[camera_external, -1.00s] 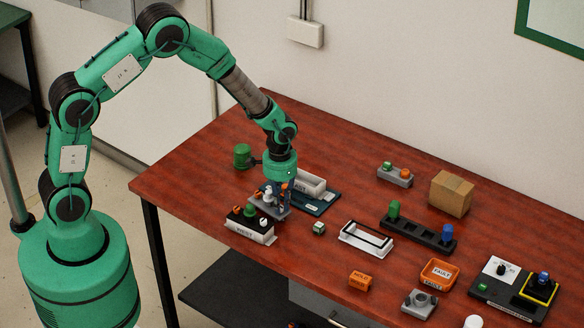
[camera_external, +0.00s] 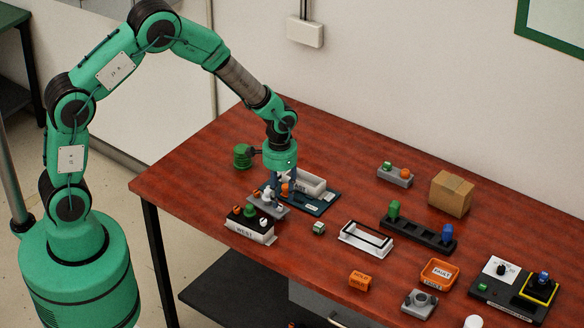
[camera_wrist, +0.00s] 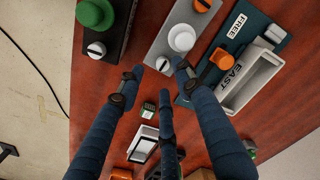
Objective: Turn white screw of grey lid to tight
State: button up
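The grey lid (camera_wrist: 160,45) is a narrow plate with a round white knob (camera_wrist: 181,38) in its middle. The white screw (camera_wrist: 163,64), a slotted head, is at its near end in the wrist view. An orange screw (camera_wrist: 202,6) is at its far end. In the external view the grey lid (camera_external: 266,206) lies behind the WEST box, under my gripper. My gripper (camera_wrist: 160,76) has three dark blue fingers, spread apart and empty. The white screw shows between the two upper fingertips and looks untouched. In the external view my gripper (camera_external: 279,188) points down above the lid.
The WEST box (camera_external: 248,234) with a dark lid and green knob (camera_wrist: 95,14) stands beside the grey lid. A teal board (camera_wrist: 232,38) with the white EAST tray (camera_wrist: 250,82) and an orange block (camera_wrist: 222,59) is on the other side. A small green-topped block (camera_external: 319,228) lies nearby.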

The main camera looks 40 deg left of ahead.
jog(key=shift+r, duration=2.15)
jog(key=shift+r, duration=0.1)
notch_tip(320, 180, up, 13)
jog(key=n+t+b, duration=0.1)
send_over(279, 206)
jog(key=s+a, duration=0.2)
jog(key=a, duration=0.5)
jog(key=s+a+r+n+t+b, duration=0.1)
jog(key=s+a+r+t, duration=0.1)
jog(key=s+a+r, duration=0.55)
jog(key=s+a+r+n+t+b, duration=0.1)
jog(key=s+a+r, duration=0.4)
jog(key=s, duration=0.4)
jog(key=s+a+r+n+t+b, duration=0.1)
jog(key=s+a+r, duration=0.4)
jog(key=s, duration=0.5)
jog(key=a, duration=0.2)
jog(key=shift+a+n+t, duration=0.3)
jog(key=shift+a, duration=0.1)
